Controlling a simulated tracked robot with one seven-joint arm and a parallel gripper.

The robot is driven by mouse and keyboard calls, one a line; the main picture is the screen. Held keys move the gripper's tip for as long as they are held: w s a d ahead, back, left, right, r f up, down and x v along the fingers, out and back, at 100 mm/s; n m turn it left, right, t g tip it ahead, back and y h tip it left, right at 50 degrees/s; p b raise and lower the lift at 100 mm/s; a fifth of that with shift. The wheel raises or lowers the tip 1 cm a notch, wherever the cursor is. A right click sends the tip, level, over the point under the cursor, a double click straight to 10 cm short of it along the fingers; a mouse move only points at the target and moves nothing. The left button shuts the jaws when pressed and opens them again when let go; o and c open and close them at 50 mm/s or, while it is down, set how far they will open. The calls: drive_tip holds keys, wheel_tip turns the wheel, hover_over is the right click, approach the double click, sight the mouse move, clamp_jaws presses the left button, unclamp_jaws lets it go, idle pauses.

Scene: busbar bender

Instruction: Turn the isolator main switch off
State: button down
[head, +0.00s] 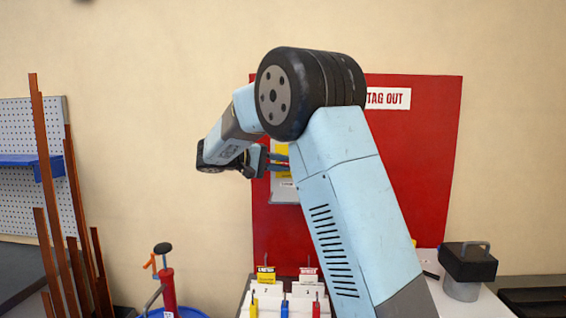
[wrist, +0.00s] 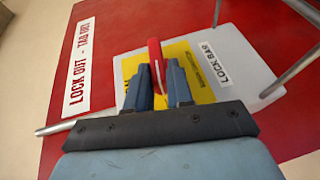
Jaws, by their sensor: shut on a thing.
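The isolator is a light grey box (wrist: 240,50) with a yellow label plate (wrist: 203,65), mounted on a red board. In the head view its grey body (head: 284,192) shows partly behind my arm. Its red switch handle (wrist: 154,52) stands between my fingers in the wrist view, running roughly along the long side of the board's sign. My gripper (wrist: 159,88) is shut on the red handle, one finger on each side. In the head view my gripper (head: 279,163) is at the isolator's front, and the handle is hard to make out there.
The red lockout board (head: 420,180) carries a white sign (wrist: 80,65). Metal rods (wrist: 292,72) run close to the box. Below, a rack (head: 268,296) holds tags and coloured items. A black-and-grey item (head: 467,265) stands right; copper bars (head: 48,200) lean left.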

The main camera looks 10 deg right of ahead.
drive_tip(key=shift+f+n+h, duration=0.25)
drive_tip(key=shift+n+h, duration=0.05)
drive_tip(key=shift+h, duration=0.6)
drive_tip(key=shift+d+f, duration=0.1)
drive_tip(key=c, duration=1.1)
unclamp_jaws()
drive_tip(key=a, duration=0.9)
drive_tip(key=s+a, duration=0.1)
drive_tip(key=a, duration=0.3)
drive_tip(key=shift+a+f, duration=0.1)
drive_tip(key=shift+a, duration=0.3)
